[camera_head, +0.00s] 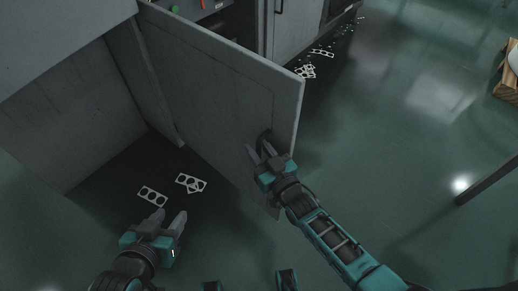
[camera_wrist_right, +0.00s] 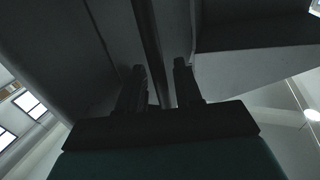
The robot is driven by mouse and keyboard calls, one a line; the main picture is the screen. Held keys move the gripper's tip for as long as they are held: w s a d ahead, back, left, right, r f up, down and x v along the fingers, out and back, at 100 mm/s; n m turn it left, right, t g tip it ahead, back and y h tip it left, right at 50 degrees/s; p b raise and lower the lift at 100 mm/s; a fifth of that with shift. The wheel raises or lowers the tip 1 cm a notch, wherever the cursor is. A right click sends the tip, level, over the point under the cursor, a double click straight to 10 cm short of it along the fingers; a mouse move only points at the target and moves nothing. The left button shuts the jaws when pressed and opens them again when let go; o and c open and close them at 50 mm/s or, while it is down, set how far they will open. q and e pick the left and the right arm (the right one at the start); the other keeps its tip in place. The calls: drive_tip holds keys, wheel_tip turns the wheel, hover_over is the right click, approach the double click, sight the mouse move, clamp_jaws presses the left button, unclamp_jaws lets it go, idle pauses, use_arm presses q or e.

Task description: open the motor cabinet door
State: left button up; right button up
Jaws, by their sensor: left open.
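The grey motor cabinet door (camera_head: 215,95) stands swung out from the cabinet (camera_head: 60,120), with the cabinet's interior exposed on its left. A dark handle (camera_head: 265,138) sits near the door's free edge. My right gripper (camera_head: 259,153) is at this handle, its fingers apart. In the right wrist view, a dark bar (camera_wrist_right: 150,45) runs between the fingertips of this gripper (camera_wrist_right: 160,80); I cannot tell whether they clamp it. My left gripper (camera_head: 166,219) is open and empty, low in front of the cabinet opening, apart from the door.
Flat pieces with holes lie on the floor by the opening, one (camera_head: 152,196) near my left gripper and others (camera_head: 190,183) beside it. More scraps (camera_head: 306,71) lie beyond the door. A wooden pallet (camera_head: 508,80) is at the far right. The green floor (camera_head: 400,130) right of the door is mostly clear.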

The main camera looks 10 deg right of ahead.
drive_tip(key=p+v, duration=0.2)
drive_tip(key=v, duration=1.1)
drive_tip(key=shift+a, duration=0.1)
